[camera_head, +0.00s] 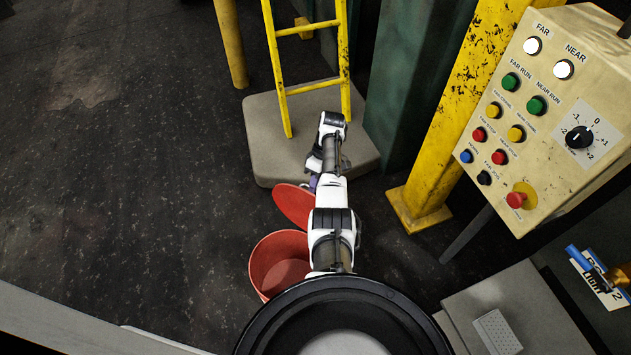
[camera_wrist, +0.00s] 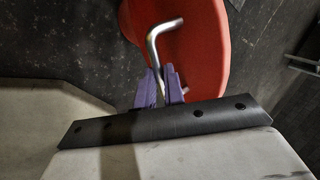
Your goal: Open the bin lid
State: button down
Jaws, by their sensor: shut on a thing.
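A red round bin (camera_head: 281,267) stands on the floor below my arm, and its inside shows from above. Its red lid (camera_head: 295,205) is raised and tilted at the bin's far side, beyond the opening. In the wrist view the red lid (camera_wrist: 190,50) fills the upper middle, with a bent metal handle (camera_wrist: 155,45) in front of it. My gripper (camera_wrist: 160,88) has purple fingers, shut on the lower part of that handle. In the head view my gripper (camera_head: 313,183) is mostly hidden behind my arm, beside the lid.
A grey block (camera_head: 265,150) carrying a yellow ladder (camera_head: 281,85) stands just beyond the lid. A yellow post (camera_head: 432,170) and a control panel (camera_head: 545,110) stand to the right. Dark floor (camera_head: 120,190) is open to the left.

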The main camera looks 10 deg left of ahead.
jog(key=shift+s+f, duration=0.35)
jog(key=shift+f, duration=0.15)
jog(key=c, duration=1.8)
grip_release()
jog(key=o, duration=0.3)
jog(key=shift+w+a, duration=0.1)
jog(key=shift+w, duration=0.1)
jog(key=p+v, duration=0.1)
jog(key=v, duration=1.3)
jog(key=shift+p, duration=0.3)
